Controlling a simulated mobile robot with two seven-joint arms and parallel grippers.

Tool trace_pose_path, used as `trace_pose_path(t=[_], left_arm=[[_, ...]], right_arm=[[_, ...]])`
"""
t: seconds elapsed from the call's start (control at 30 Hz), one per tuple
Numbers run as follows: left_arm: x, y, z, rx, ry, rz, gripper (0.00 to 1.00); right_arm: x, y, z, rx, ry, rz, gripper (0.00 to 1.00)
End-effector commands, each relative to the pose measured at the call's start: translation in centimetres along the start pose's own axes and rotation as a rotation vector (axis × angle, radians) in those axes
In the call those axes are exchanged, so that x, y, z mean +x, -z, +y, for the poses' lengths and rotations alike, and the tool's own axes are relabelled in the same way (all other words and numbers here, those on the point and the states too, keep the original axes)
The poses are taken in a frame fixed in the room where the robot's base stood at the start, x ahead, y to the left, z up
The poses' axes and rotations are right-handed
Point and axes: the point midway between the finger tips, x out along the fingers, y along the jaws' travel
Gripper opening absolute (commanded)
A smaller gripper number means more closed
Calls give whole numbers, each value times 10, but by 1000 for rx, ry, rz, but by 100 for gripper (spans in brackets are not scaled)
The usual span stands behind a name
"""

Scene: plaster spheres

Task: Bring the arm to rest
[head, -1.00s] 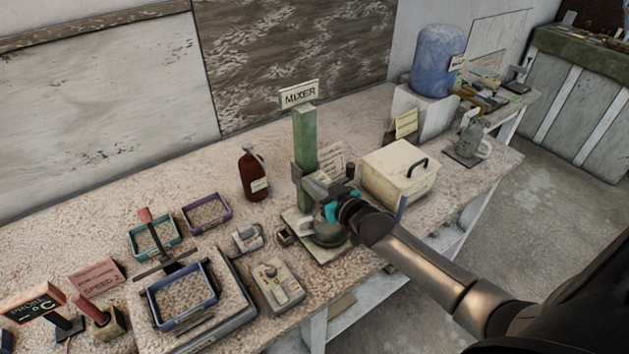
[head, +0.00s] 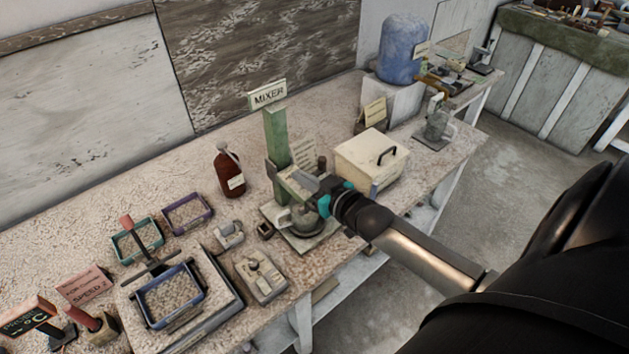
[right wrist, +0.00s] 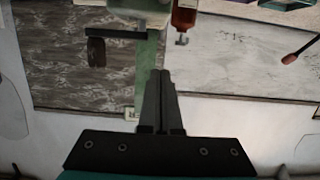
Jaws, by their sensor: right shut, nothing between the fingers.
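My right gripper (head: 304,183) is in front of the green mixer stand (head: 276,140) in the head view, above its base and bowl. Its teal and black wrist lies to the right of the stand. In the right wrist view the two dark fingers (right wrist: 160,78) are pressed together with nothing between them. The green post (right wrist: 148,65) shows behind them in that view. Whether the fingers touch the mixer cannot be told from the head view. My left gripper is not in view.
A cream box (head: 370,160) with a black handle stands right of the mixer. A brown bottle (head: 229,172) stands left of it. Several trays and a control box (head: 260,277) are on the left of the bench. The floor (head: 505,170) on the right is clear.

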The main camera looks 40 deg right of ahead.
Motion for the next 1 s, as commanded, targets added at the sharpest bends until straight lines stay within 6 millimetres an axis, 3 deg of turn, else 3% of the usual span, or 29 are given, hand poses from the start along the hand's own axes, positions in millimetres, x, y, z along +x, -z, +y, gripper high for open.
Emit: trace_pose_path(t=[0.3,0.7,0.87,1.0], left_arm=[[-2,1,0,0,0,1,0],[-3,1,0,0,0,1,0],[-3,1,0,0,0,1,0],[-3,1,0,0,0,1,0]], right_arm=[[-34,1,0,-1,0,0,0],[-41,0,-2,-1,0,-7,0],[-47,-16,-23,-3,0,-106,0],[-63,-40,-53,-19,0,-270,0]])
